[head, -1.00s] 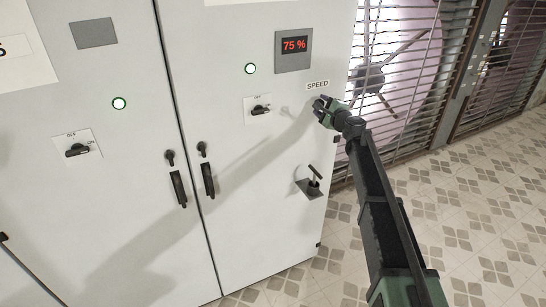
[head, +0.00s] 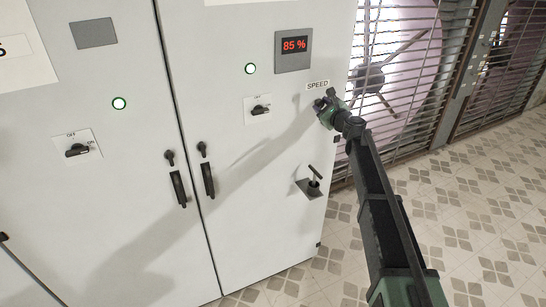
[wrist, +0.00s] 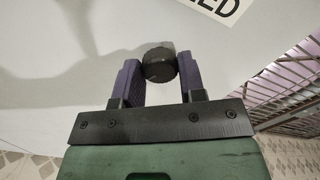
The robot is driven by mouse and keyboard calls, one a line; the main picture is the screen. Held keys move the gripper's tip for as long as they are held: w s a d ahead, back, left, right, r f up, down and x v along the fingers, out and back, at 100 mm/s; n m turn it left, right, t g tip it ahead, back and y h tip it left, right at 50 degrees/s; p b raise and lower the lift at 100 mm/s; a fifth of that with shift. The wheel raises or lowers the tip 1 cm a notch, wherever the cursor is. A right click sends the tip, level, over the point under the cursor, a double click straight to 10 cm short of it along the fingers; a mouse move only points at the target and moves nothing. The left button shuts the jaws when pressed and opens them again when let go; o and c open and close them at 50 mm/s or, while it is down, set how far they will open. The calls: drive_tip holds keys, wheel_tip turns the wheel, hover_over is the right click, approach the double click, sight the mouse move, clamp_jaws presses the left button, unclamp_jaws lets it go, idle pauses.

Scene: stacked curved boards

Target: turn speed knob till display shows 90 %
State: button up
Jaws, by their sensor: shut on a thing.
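The display (head: 294,46) on the right cabinet door reads 85 % in red digits. The SPEED label (head: 317,86) sits below it. My gripper (head: 325,101) is at the cabinet face just under the label and mostly hides the knob in the head view. In the wrist view the round black speed knob (wrist: 159,64) lies between the two purple-grey fingers of my gripper (wrist: 158,75). The fingers are shut on the knob, one on each side.
A rotary switch (head: 259,110) and a lit round lamp (head: 250,69) are on the same door. A black lever (head: 314,175) sticks out below my gripper. A caged fan (head: 385,75) stands right of the cabinet. The tiled floor (head: 470,220) is clear.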

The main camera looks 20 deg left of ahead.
drive_tip(key=shift+m, duration=1.7)
drive_tip(key=m, duration=0.3)
drive_tip(key=o, duration=0.6)
drive_tip(key=v, duration=0.6)
